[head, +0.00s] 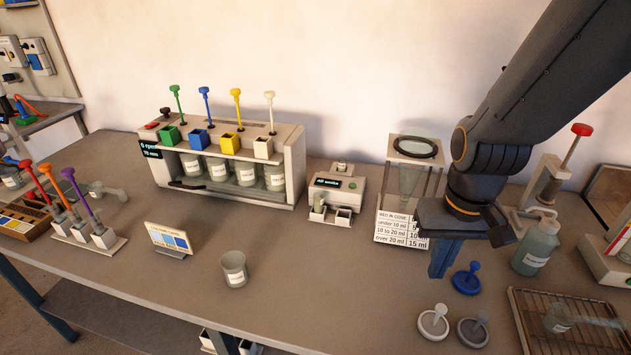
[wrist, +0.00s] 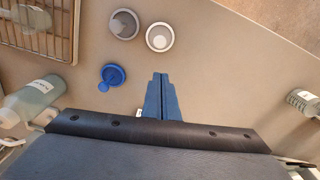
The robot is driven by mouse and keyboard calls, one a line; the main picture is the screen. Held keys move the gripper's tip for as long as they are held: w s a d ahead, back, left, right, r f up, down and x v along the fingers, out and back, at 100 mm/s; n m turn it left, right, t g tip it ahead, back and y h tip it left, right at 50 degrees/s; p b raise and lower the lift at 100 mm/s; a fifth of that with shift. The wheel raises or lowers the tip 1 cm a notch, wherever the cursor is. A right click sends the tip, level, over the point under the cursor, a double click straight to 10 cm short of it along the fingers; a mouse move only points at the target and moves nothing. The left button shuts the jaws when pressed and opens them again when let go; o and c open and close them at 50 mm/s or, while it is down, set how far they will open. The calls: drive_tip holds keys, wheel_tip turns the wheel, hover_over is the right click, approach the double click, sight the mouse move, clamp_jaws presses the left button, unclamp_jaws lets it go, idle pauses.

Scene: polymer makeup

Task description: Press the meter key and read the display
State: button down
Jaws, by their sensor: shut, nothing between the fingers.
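The meter (head: 345,185) is a small pale box at the middle back of the bench in the head view. Its dark display (head: 328,183) carries light text too small to read surely. Small pale containers stand at its front, and I cannot clearly pick out its key. My gripper (head: 438,276) is to the right of the meter, apart from it, pointing down over the bench. Its blue fingers are shut together and empty, as the wrist view also shows (wrist: 160,76). The meter is not in the wrist view.
A printed card and funnel stand (head: 386,225) stands between meter and gripper. Blue (head: 467,278), white (head: 433,322) and grey (head: 473,331) knobbed discs lie near the gripper. A bottle (head: 536,246) and wire rack (head: 555,315) are right. The stirrer unit (head: 295,170) is left of the meter.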

drive_tip(key=shift+w, duration=0.2)
drive_tip(key=shift+a, duration=0.1)
drive_tip(key=w+a+r+m+t+h+p, duration=0.1)
drive_tip(key=w+a+m+p, duration=0.3)
drive_tip(key=w+m, duration=0.5)
drive_tip(key=w+a+r+m+t+h+p, duration=0.2)
drive_tip(key=w+a+r+m+t+p, duration=0.2)
drive_tip(key=w+m, duration=0.6)
drive_tip(key=w+a+r+m+t+h+p, duration=0.1)
drive_tip(key=w+a+r+m+t+p, duration=0.1)
drive_tip(key=w+a+m, duration=0.4)
drive_tip(key=w+r+m+p, duration=0.1)
drive_tip(key=w+m+p, duration=0.1)
drive_tip(key=w+m, duration=0.2)
drive_tip(key=shift+w+a+r+m+p, duration=0.2)
drive_tip(key=shift+a+m+p, duration=0.2)
drive_tip(key=shift+m, duration=1.5)
drive_tip(key=shift+f, duration=0.15)
